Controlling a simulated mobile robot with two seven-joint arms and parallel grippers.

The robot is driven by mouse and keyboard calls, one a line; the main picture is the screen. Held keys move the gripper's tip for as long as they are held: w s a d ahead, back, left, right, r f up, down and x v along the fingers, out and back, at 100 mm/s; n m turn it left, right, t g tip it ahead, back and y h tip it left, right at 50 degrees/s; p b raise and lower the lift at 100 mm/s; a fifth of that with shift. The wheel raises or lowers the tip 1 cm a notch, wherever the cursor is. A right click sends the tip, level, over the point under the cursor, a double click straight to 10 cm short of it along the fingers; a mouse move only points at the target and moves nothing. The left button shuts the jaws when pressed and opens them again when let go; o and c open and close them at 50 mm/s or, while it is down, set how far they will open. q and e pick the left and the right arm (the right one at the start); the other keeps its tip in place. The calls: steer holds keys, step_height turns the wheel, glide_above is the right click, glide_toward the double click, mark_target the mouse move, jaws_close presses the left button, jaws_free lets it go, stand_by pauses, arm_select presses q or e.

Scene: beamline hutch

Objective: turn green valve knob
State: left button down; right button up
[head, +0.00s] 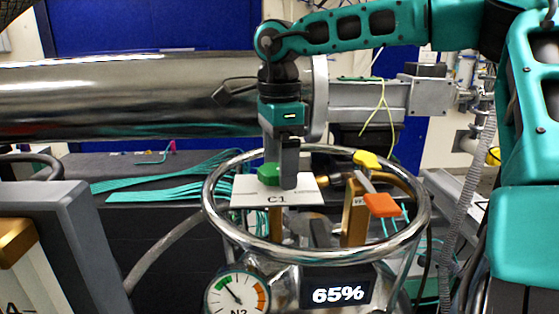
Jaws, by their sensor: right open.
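The green valve knob (268,174) sits at the white C1 plate (277,193), inside the chrome ring of the vessel. My right gripper (284,168) comes down from above, its arm entering from the upper right. Its jaws are open, and a grey finger stands at the right side of the knob, partly covering it. I cannot tell whether the finger touches the knob. My left gripper is not in view.
The chrome ring (222,236) surrounds the plate, with a yellow knob (366,160) and an orange handle (382,205) to the right. A gauge (237,296) and a 65% display (338,293) are in front. A large steel pipe (120,95) crosses behind.

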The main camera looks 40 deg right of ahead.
step_height(320, 180, up, 13)
stand_by(0.4)
stand_by(0.5)
